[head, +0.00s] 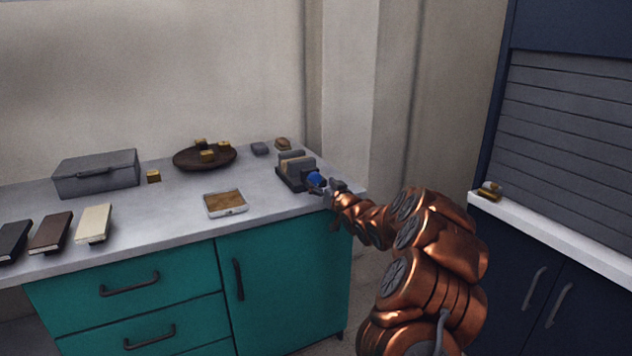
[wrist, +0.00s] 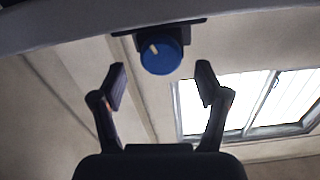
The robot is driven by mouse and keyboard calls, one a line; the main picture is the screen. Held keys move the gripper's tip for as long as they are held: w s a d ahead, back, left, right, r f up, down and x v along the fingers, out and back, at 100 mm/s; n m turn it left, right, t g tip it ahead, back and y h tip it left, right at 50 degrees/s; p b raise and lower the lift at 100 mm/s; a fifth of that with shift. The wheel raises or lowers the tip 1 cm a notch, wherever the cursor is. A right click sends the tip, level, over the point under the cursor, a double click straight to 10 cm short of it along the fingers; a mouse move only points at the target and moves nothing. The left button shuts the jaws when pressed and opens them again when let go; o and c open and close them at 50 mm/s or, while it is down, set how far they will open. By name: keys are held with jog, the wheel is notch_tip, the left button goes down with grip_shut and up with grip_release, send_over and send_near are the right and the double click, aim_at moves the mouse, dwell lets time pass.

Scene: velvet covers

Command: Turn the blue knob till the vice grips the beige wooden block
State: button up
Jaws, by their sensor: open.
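The vice (head: 293,175) stands near the right end of the counter, with a dark base and grey jaws. A beige wooden block (head: 291,156) shows at its jaws; I cannot tell whether they touch it. The blue knob (head: 315,180) is on the vice's right side, facing my gripper (head: 330,188). In the wrist view the blue knob (wrist: 161,56) is round with a pale mark at its upper left. My gripper (wrist: 160,80) is open there, its fingertips apart on either side and just short of the knob, not touching it.
A white-framed tray (head: 226,211) lies left of the vice. A brown round dish (head: 205,164) with small blocks, a grey box (head: 97,174) and several books (head: 94,223) stand farther left. A grey block (head: 260,148) and a small brown item (head: 283,144) are behind. The wall is close behind.

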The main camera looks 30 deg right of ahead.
aim_at(316, 179)
jog(key=shift+w, duration=1.75)
jog(key=shift+d, duration=0.1)
jog(key=c, duration=1.2)
jog(key=shift+o, duration=0.2)
jog(key=shift+r+p, duration=0.1)
jog(key=shift+p, duration=0.25)
